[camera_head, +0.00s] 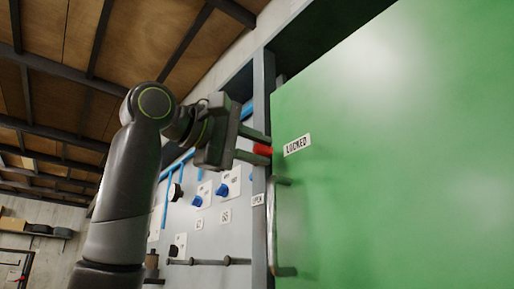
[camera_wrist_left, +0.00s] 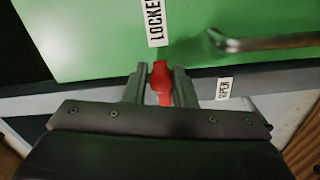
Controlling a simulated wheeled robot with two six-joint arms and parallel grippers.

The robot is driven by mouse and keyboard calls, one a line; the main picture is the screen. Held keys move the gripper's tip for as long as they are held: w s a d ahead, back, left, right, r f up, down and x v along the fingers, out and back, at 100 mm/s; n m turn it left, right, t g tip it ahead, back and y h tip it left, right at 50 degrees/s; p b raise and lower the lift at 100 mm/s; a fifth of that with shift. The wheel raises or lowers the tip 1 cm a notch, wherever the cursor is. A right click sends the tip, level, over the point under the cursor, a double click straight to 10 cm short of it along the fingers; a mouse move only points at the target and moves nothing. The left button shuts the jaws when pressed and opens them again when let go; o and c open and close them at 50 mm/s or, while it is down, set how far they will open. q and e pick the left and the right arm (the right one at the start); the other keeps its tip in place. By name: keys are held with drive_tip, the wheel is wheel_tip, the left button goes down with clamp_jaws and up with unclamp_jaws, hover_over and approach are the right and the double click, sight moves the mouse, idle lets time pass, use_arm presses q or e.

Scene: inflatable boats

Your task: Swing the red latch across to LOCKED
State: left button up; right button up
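The red latch (camera_head: 262,150) is at the near edge of the green door, just left of and slightly below the LOCKED label (camera_head: 297,145). The OPEN label (camera_head: 257,200) is lower, on the grey frame. My left gripper (camera_head: 269,151) has one finger on each side of the latch and looks shut on it. In the left wrist view the latch (camera_wrist_left: 161,82) fills most of the narrow gap between the fingertips (camera_wrist_left: 160,72), and the LOCKED label (camera_wrist_left: 155,22) is ahead of it. The latch's pivot cannot be made out. My right gripper is not in view.
The green door (camera_head: 410,150) fills the right side. A metal handle (camera_head: 273,230) stands out from it below the latch. A pale panel with blue knobs (camera_head: 222,190) and pipes is behind my left arm. Open room lies to the left.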

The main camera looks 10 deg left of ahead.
use_arm(q)
drive_tip(key=o, duration=0.3)
drive_tip(key=shift+s+a+f, duration=0.1)
drive_tip(key=shift+s+a, duration=0.1)
drive_tip(key=shift+s, duration=0.05)
drive_tip(key=b+v, duration=0.6)
drive_tip(key=v, duration=1)
drive_tip(key=shift+s+a, duration=0.3)
